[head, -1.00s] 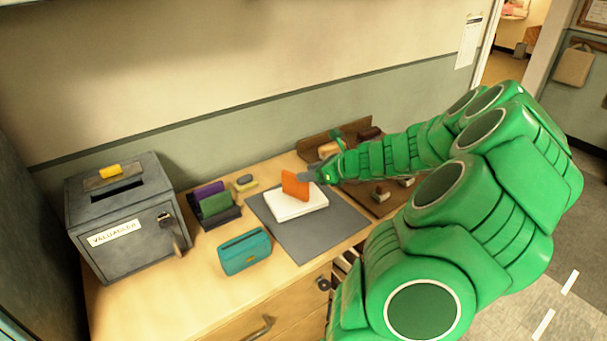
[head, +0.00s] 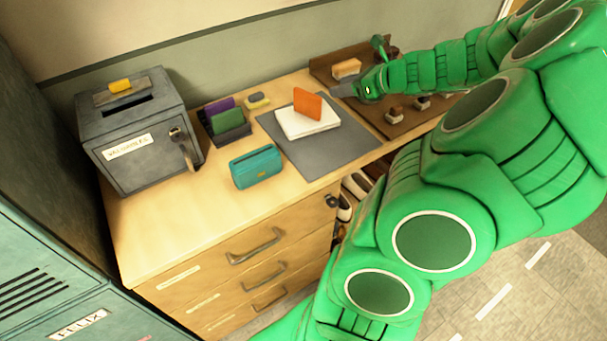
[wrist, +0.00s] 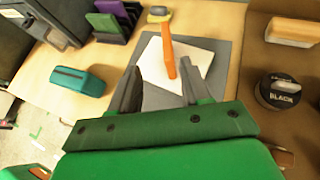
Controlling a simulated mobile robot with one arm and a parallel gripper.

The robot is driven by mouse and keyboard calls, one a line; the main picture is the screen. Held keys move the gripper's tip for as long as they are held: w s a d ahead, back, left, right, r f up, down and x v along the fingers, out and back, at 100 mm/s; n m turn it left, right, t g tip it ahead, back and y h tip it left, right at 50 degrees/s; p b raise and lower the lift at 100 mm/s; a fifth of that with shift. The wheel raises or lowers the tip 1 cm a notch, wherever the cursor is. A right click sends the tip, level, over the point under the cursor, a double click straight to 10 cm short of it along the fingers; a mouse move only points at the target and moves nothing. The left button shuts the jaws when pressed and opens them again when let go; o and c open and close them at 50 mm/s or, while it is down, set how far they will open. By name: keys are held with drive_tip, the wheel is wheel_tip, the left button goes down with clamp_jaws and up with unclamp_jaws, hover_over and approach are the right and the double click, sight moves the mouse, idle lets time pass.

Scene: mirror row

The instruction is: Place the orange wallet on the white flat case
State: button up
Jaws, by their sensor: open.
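The orange wallet (head: 308,104) stands upright on its edge on top of the white flat case (head: 291,125), which lies on a grey mat (head: 301,160). In the wrist view the wallet (wrist: 168,57) shows as a narrow orange strip on the white case (wrist: 152,68), beyond my fingertips. My gripper (head: 345,91) is to the right of the wallet in the head view, apart from it and empty. In the wrist view my gripper (wrist: 168,85) has its two fingers spread, with nothing held between them.
A teal case (head: 257,168) stands at the front of the counter. A rack (head: 233,133) with purple and green wallets and a grey lockbox (head: 140,135) are to the left. A brown tray (head: 375,118) with brushes and a black tin (wrist: 281,92) lies right.

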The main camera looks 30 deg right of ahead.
drive_tip(key=s+a+r+n+g+y, duration=0.1)
drive_tip(key=s+a+n+g, duration=0.3)
drive_tip(key=a, duration=0.6)
drive_tip(key=a+r+n+g, duration=0.1)
drive_tip(key=a+n, duration=0.6)
drive_tip(key=a, duration=0.2)
drive_tip(key=s+a+r+n+g+y, duration=0.1)
drive_tip(key=s+a+n+g, duration=0.3)
drive_tip(key=a, duration=0.6)
drive_tip(key=s+a+n+g+h, duration=0.2)
drive_tip(key=s+a+n, duration=0.4)
drive_tip(key=s+n, duration=0.25)
drive_tip(key=s+d+n+g+h, duration=0.1)
drive_tip(key=s+n+h, duration=0.3)
drive_tip(key=s+n, duration=0.4)
drive_tip(key=s+d, duration=0.1)
drive_tip(key=s, duration=0.2)
drive_tip(key=shift+d+g+h, duration=0.15)
drive_tip(key=shift+g+h, duration=0.25)
drive_tip(key=shift+s, duration=0.1)
